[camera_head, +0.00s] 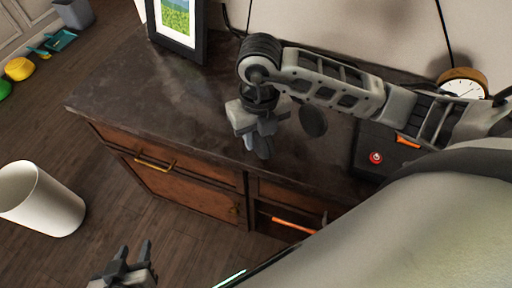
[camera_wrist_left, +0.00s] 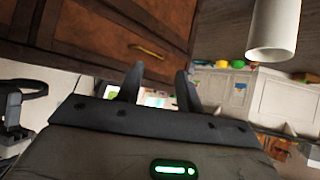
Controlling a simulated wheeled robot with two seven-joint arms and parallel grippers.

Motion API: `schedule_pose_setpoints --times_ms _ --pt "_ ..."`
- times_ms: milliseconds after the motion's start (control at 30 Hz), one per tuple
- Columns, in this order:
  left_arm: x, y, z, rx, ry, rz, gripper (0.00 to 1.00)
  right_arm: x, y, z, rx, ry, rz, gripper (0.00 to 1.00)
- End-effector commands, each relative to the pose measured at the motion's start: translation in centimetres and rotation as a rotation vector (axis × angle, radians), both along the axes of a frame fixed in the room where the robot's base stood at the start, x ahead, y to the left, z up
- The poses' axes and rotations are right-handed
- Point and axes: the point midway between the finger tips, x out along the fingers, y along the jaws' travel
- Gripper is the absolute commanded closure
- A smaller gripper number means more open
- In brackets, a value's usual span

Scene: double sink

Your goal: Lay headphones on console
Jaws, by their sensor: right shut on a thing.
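The console (camera_head: 140,100) has a dark worn top and brown drawer fronts, and fills the middle of the head view. My right gripper (camera_head: 258,145) points down over the console top, near its front edge, and is shut on what seems to be the headphones. A dark round pad (camera_head: 313,121), likely an ear cup of the headphones, shows just right of the gripper; the rest is hidden by the gripper and arm. I cannot tell whether it touches the top. My left gripper (camera_head: 135,252) is open and empty, low in front of the console; its spread fingers also show in the left wrist view (camera_wrist_left: 157,85).
A framed picture (camera_head: 178,25) stands at the console's back left. A dark box with a red button (camera_head: 376,157) and a round clock (camera_head: 463,84) are at the right. A white bin (camera_head: 42,200) stands on the floor at left. The console's left top is clear.

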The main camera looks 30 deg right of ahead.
Motion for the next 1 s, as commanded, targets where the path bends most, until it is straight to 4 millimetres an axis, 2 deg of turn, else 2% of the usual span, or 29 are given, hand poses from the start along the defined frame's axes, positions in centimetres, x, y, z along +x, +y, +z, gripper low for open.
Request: schedule_pose_setpoints --times_ms 33,267,467,633,867,900,967,1000 --pt "0.1 -0.1 -0.5 -0.006 -0.005 0.000 0.64 0.5 -0.1 -0.8 0.001 -0.003 -0.001 0.97" --pt "0.3 -0.3 -0.9 -0.026 -0.014 0.007 0.64 1.5 -0.2 -1.9 0.001 -0.003 -0.001 0.97" --pt "0.5 -0.6 -1.9 -0.066 -0.031 0.017 0.64 1.6 -0.2 -5.0 0.000 -0.001 0.001 0.97" --pt "0.6 -0.7 -1.2 -0.077 -0.037 0.020 0.64 1.7 -0.3 -4.8 -0.001 -0.003 0.001 0.97" --pt "0.6 -0.7 -1.6 -0.078 -0.036 0.020 0.64 1.7 -0.3 -5.3 -0.001 -0.003 0.001 0.97" --pt "0.6 -0.7 -1.5 -0.079 -0.035 0.020 0.64 1.6 -0.3 -5.2 -0.001 -0.002 0.001 0.61" --pt "0.6 -0.7 -1.5 -0.079 -0.034 0.020 0.64 1.6 -0.3 -5.2 -0.001 -0.002 0.001 0.47" --pt "0.6 -0.7 -1.5 -0.079 -0.034 0.020 0.64 1.6 -0.3 -5.2 -0.001 -0.002 0.001 0.47"
